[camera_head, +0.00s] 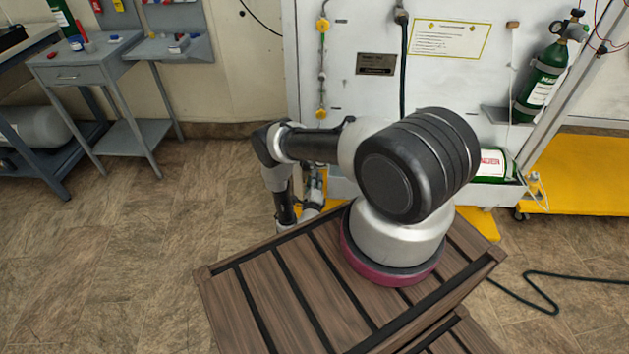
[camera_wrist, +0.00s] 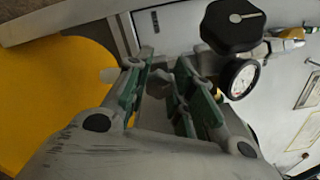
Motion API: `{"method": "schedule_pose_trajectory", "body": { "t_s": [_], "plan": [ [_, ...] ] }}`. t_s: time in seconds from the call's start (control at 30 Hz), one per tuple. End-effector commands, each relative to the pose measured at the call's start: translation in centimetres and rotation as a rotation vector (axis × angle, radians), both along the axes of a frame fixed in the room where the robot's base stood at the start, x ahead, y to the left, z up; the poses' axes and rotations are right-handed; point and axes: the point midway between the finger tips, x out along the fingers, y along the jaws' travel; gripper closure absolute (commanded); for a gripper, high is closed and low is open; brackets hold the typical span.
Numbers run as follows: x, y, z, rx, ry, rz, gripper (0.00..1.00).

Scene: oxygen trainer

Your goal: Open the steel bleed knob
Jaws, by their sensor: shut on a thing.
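In the wrist view my gripper (camera_wrist: 162,88) has its green-padded fingers on either side of a small grey lobed piece, which looks like the steel bleed knob (camera_wrist: 160,80). The fingers are shut on it and hide part of it. A black knob (camera_wrist: 233,27) and a round pressure gauge (camera_wrist: 240,77) are close by, to the right of the fingers. In the head view my gripper (camera_head: 312,192) is low at the front of the white panel, mostly hidden by my arm. The steel knob cannot be made out there.
The white trainer panel (camera_head: 350,110) carries a hose, a label and a notice. A green cylinder (camera_head: 541,85) is strapped at its right, and another green cylinder (camera_head: 492,164) lies low behind my arm. A grey side table (camera_head: 83,73) stands at left. Floor at left is clear.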

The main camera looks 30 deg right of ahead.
Motion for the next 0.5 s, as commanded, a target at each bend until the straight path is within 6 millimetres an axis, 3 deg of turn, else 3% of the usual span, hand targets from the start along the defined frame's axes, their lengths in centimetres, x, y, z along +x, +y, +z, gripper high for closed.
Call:
{"method": "schedule_pose_trajectory", "body": {
  "t_s": [0.5],
  "plan": [
    [0.03,0.09,-0.18,-0.405,0.275,0.003,1.0]
  ]
}}
